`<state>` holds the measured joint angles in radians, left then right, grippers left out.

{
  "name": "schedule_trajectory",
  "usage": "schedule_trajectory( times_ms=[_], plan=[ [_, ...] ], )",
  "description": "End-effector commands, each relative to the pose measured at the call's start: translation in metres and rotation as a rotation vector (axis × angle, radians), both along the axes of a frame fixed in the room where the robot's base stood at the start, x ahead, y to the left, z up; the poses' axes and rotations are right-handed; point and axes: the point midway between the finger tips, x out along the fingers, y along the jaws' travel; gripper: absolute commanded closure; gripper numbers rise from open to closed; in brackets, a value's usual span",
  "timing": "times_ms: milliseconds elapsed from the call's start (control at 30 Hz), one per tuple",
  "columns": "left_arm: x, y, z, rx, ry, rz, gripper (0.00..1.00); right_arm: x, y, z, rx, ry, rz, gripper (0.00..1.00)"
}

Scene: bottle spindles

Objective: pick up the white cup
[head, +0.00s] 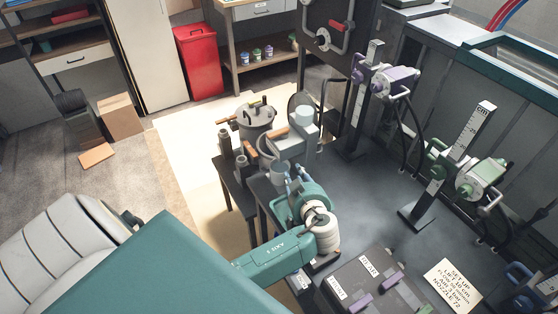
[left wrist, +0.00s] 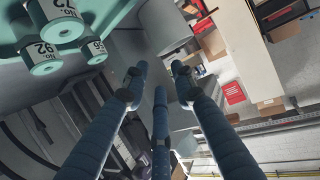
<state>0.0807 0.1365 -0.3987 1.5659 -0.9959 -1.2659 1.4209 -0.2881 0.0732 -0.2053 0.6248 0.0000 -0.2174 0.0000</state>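A pale grey-white cup (head: 277,172) stands near the left edge of the dark workbench in the head view, partly hidden by my left gripper. In the left wrist view a pale rounded body that looks like the cup (left wrist: 165,28) lies just beyond the fingertips; I cannot be sure it is the same thing. My left gripper (head: 292,186) is close to the cup on its near side. In the left wrist view its blue-grey fingers (left wrist: 159,75) are spread apart with nothing between them. I cannot tell whether any finger touches the cup. My right gripper is not in view.
A pale grey device (head: 303,122) stands just behind the cup. Tall spindle stands (head: 441,150) rise on the right of the dark workbench (head: 365,205). A dark box with purple handles (head: 362,285) and a written card (head: 453,284) lie in front. A red bin (head: 197,62) stands behind.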

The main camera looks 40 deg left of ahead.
Motion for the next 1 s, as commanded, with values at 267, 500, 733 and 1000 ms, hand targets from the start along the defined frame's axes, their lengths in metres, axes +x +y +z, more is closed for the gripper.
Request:
schedule_trajectory(
  times_ms=[267, 500, 733, 1000],
  plan=[
    [0.016, 0.018, -0.009, 0.001, 0.001, 0.001, 0.74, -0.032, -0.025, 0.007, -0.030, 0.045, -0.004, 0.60],
    [0.033, 0.033, -0.021, 0.004, 0.003, 0.000, 0.74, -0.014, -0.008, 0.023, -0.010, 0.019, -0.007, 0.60],
    [0.047, 0.047, -0.033, 0.000, 0.001, 0.000, 0.74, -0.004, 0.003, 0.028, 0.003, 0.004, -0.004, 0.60],
    [0.048, 0.048, -0.034, -0.001, 0.000, -0.001, 0.74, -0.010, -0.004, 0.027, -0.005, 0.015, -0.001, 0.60]
  ],
)
